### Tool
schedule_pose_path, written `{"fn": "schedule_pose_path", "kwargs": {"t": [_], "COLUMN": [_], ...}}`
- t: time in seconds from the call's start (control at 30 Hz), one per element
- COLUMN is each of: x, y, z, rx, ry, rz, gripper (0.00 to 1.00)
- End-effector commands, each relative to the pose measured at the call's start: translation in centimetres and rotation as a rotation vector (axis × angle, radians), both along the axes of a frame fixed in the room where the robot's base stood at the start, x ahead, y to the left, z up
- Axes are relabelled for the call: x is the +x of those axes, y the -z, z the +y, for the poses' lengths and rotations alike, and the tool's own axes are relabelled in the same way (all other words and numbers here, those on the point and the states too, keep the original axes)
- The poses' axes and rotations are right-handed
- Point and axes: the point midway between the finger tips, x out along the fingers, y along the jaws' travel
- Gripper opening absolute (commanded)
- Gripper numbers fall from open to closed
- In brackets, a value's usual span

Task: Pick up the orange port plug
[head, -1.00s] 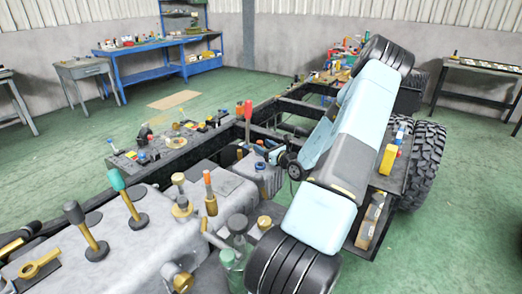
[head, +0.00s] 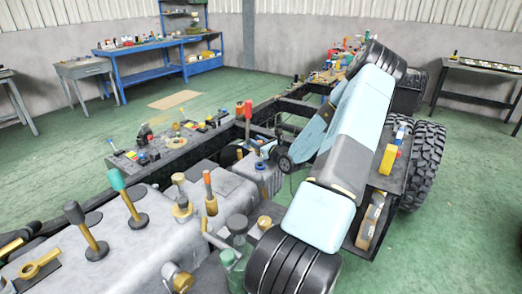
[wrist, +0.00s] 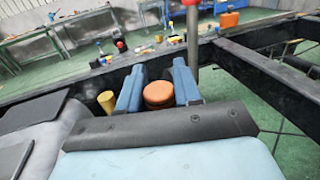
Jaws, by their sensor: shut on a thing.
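The orange port plug (wrist: 159,95) shows in the wrist view as a round, stepped orange piece between the two blue fingers of my gripper (wrist: 158,80). The fingers are shut on it, one on each side. Its underside is hidden, so I cannot tell how far it stands clear of what is below. In the head view my gripper (head: 266,149) is small and partly hidden by my arm, near the grey block in the middle of the chassis. The plug cannot be made out clearly there.
A red-topped upright rod (wrist: 191,35) stands just beyond my right finger. A brass-coloured cylinder (wrist: 106,102) is left of my left finger. Dark chassis rails (head: 288,105) run behind. Levers (head: 85,230) and fittings stand on the grey housing at front left.

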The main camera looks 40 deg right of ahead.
Motion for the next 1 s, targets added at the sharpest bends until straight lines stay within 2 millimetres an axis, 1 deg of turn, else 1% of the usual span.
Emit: {"fn": "schedule_pose_path", "kwargs": {"t": [0.03,0.2,0.23,0.43,0.57,0.67,0.83,1.0], "x": [0.0,0.0,0.0,0.0,0.0,0.0,-0.1,-2.5], "y": [0.0,0.0,0.0,0.0,-0.4,-1.2,-3.5,-6.1], "z": [0.0,0.0,0.0,-0.1,-0.1,-0.1,-0.1,0.2], "rx": [0.000,0.000,0.000,0.000,-0.001,-0.002,-0.005,-0.005], "ry": [0.000,0.000,0.000,0.001,0.001,0.000,0.001,0.003], "rz": [0.000,0.000,0.000,0.000,0.000,-0.001,-0.001,0.000], "gripper": [0.19,0.03,0.01,0.01,0.01,0.01,0.01,0.01]}}
